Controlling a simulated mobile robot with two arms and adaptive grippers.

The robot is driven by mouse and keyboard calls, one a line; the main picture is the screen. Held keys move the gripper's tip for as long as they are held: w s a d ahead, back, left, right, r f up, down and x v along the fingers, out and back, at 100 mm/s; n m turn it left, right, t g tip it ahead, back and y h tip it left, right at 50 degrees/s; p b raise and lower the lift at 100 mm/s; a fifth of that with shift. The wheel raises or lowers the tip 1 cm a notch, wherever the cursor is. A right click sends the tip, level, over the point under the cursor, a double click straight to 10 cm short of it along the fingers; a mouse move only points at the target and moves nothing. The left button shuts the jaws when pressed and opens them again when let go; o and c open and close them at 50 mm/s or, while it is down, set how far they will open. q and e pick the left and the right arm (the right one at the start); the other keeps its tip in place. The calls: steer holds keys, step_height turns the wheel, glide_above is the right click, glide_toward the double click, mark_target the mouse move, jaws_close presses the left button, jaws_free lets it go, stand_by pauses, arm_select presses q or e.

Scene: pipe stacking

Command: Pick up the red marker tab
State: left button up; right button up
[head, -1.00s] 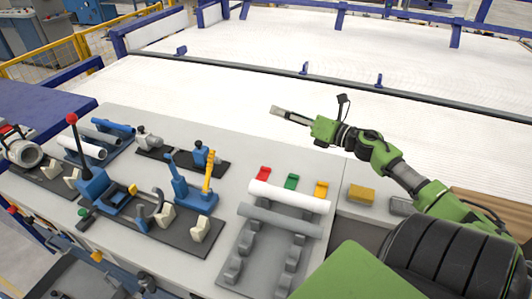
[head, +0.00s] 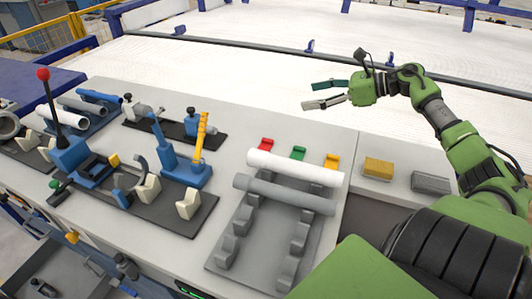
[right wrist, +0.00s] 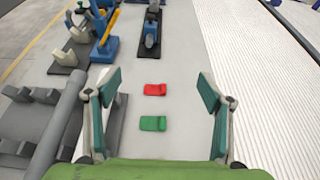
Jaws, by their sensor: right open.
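The red marker tab (head: 266,144) lies on the grey bench top just behind the white pipe, at the left end of a row of tabs. It also shows in the right wrist view (right wrist: 155,90), between and beyond the open fingers. My right gripper (head: 318,95) is open and empty, in the air above and to the right of the red tab. In the right wrist view its two fingers (right wrist: 160,90) stand wide apart, with the green tab (right wrist: 153,123) nearer than the red one. My left gripper is not in view.
The green tab (head: 298,153) and yellow tab (head: 331,161) stand right of the red one. A white pipe (head: 295,168) and a grey pipe (head: 285,194) lie on a grey rack in front. A blue clamp fixture (head: 180,160) is to the left. Behind is a white bed.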

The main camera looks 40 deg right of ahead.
steer(key=b, duration=1.5)
glide_toward(273, 150)
steer(key=s+d+r, duration=0.2)
steer(key=r, duration=0.1)
steer(key=shift+s+r, duration=0.1)
steer(key=shift+s, duration=0.05)
steer(key=shift+w+a, duration=0.3)
steer(key=b+x, duration=0.1)
steer(key=x, duration=0.5)
steer(key=shift+w+a, duration=0.1)
steer(key=shift+w, duration=0.15)
steer(key=shift+x, duration=0.9)
steer(key=shift+w+a, duration=0.2)
steer(key=shift+a, duration=0.1)
steer(key=x, duration=0.3)
steer(key=shift+a, duration=0.2)
steer(key=shift+w+a+f, duration=0.2)
steer(key=shift+w+f, duration=0.1)
steer(key=shift+w, duration=0.1)
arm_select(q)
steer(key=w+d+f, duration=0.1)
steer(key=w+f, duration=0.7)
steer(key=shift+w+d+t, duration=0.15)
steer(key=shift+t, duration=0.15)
arm_select(e)
steer(key=shift+c, duration=0.5)
steer(key=c, duration=0.9)
